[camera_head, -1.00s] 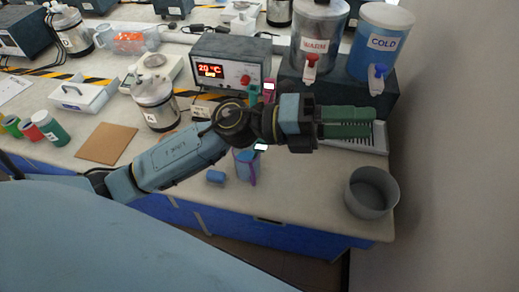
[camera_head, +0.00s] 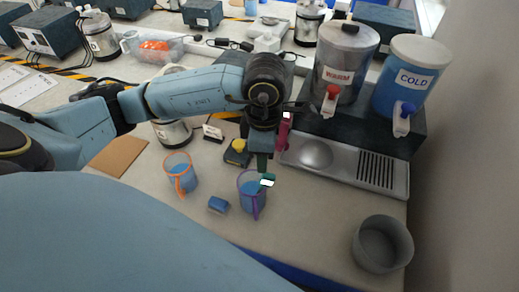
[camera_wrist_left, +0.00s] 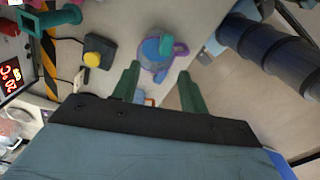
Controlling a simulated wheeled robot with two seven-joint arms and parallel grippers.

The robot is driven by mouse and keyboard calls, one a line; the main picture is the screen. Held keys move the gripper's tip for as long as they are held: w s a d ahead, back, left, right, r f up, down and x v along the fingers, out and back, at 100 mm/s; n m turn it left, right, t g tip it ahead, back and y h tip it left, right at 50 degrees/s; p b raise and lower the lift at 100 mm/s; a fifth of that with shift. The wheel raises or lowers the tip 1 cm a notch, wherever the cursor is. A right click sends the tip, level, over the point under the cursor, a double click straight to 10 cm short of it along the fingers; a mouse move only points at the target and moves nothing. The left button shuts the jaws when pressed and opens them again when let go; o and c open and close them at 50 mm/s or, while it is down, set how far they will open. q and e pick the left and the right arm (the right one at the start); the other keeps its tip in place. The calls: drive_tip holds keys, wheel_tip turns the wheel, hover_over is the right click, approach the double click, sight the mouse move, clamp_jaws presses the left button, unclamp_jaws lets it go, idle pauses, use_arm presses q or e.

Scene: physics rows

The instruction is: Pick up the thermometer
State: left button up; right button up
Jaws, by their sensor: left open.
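A teal thermometer with a small bright display (camera_head: 267,182) stands in a mug with a purple handle (camera_head: 250,203), which holds blue liquid. In the left wrist view the teal thermometer (camera_wrist_left: 166,43) leans in the mug (camera_wrist_left: 153,62), beyond the fingertips. A pink device with a white display (camera_head: 285,130), perhaps another thermometer, is further back, partly behind my arm. My left gripper (camera_head: 262,168) points down just above and behind the mug in the head view. Its green fingers (camera_wrist_left: 160,80) are apart, with the thermometer not between them. My right gripper is not in view.
An orange-handled mug (camera_head: 180,173) and a small blue block (camera_head: 218,205) stand near the purple-handled mug. A device with a yellow knob (camera_head: 237,152) is behind. A grey bowl (camera_head: 382,244) and a metal drip tray (camera_head: 335,165) lie to the right, below the WARM (camera_head: 343,62) and COLD (camera_head: 409,80) dispensers.

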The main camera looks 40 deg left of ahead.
sight(263, 178)
use_arm(q)
wheel_tip(263, 178, down, 4)
drive_tip(key=shift+f, duration=0.25)
drive_tip(key=f, duration=0.2)
drive_tip(key=f+p, duration=0.1)
drive_tip(key=f, duration=0.1)
drive_tip(key=shift+s+d+f, duration=0.1)
drive_tip(key=shift+s+d, duration=0.1)
drive_tip(key=shift+f, duration=0.5)
clamp_jaws()
